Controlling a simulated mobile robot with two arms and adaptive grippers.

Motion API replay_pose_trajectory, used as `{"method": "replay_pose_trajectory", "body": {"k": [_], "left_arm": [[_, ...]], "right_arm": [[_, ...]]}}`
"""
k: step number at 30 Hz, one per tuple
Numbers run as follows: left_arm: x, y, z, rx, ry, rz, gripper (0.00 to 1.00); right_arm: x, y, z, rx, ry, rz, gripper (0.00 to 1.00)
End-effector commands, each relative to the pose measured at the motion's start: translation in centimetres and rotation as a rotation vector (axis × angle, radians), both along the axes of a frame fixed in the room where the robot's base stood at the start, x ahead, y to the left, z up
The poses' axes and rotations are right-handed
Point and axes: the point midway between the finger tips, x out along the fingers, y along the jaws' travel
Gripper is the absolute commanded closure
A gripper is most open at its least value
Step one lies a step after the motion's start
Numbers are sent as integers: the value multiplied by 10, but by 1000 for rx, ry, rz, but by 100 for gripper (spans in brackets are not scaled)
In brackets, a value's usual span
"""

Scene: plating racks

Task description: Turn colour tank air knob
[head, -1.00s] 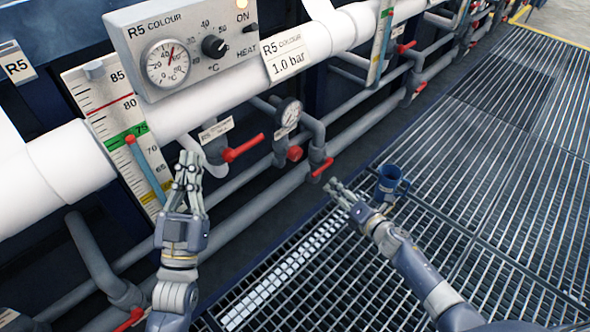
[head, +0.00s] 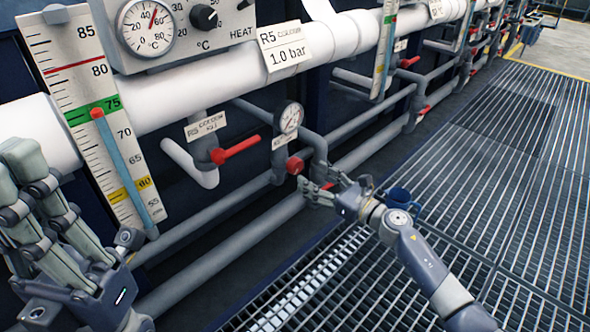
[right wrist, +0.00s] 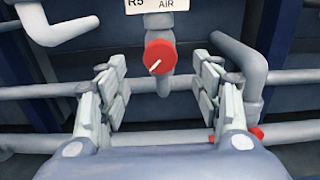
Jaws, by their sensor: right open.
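The red round air knob (head: 295,165) sits on a grey pipe below a small pressure gauge (head: 290,117). In the right wrist view the knob (right wrist: 160,56) faces me, with a white pointer line, under a label ending in "AIR" (right wrist: 158,5). My right gripper (head: 318,190) is just below and right of the knob in the head view. In the right wrist view its fingers (right wrist: 160,95) are spread to either side, apart from the knob. My left gripper (head: 45,225) is at the left edge, large and close; whether its fingers are open is unclear.
A red lever valve (head: 236,149) is left of the knob. A level scale (head: 100,120) stands behind my left gripper. A "1.0 bar" sign (head: 284,47) hangs on the white pipe. A blue mug (head: 400,200) stands on the grating (head: 480,190), partly behind my right arm.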

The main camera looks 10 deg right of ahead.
Motion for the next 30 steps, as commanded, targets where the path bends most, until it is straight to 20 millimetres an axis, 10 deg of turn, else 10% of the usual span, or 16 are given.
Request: {"method": "replay_pose_trajectory", "body": {"k": [12, 27, 30], "left_arm": [[-3, -2, 7, 6, -64, 4, 100], [-4, -3, 12, 7, -78, 5, 100], [-4, -3, 12, 7, -78, 5, 100]], "right_arm": [[56, 38, -2, 4, 1, -1, 41], [67, 45, -1, 3, 2, -1, 41], [67, 45, -1, 3, 2, -1, 63]]}}
